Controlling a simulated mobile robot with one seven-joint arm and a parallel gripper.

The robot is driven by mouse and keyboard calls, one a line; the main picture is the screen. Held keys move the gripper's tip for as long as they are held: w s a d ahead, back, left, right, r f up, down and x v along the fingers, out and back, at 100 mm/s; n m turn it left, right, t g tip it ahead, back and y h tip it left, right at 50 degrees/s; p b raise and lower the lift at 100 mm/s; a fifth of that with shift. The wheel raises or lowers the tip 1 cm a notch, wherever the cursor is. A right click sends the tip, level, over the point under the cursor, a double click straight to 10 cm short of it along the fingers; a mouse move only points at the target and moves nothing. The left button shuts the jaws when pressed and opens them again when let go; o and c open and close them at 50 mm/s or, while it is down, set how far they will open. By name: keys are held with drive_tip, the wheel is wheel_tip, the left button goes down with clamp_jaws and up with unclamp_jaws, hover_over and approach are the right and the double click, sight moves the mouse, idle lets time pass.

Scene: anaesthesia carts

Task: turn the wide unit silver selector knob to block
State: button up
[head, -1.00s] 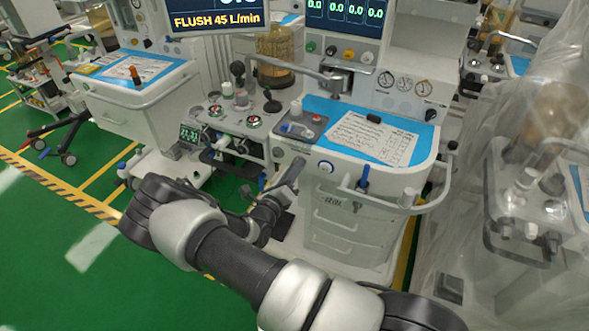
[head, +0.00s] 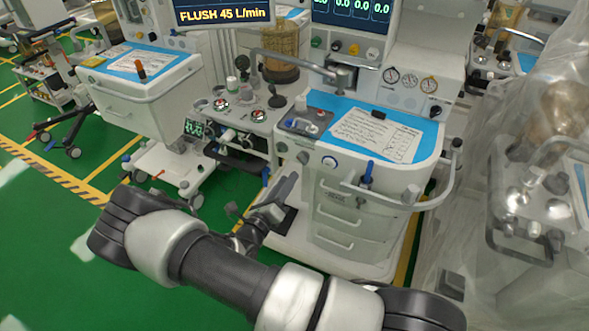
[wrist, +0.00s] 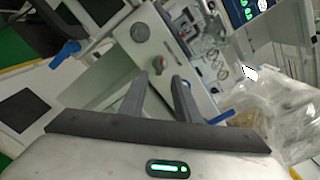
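My gripper (head: 284,187) hangs in front of the middle cart, low at its left front, with nothing seen between its fingers. In the wrist view my gripper (wrist: 158,84) has two dark fingers spread apart.
A breathing unit (head: 240,117) with gauges and knobs stands left of the middle cart. A jointed grey arm (head: 300,62) crosses above it. Another blue-topped cart (head: 150,90) is at the left. Plastic-draped equipment (head: 520,200) fills the right. Green floor is open at lower left.

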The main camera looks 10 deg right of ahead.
drive_tip(key=v, duration=0.9)
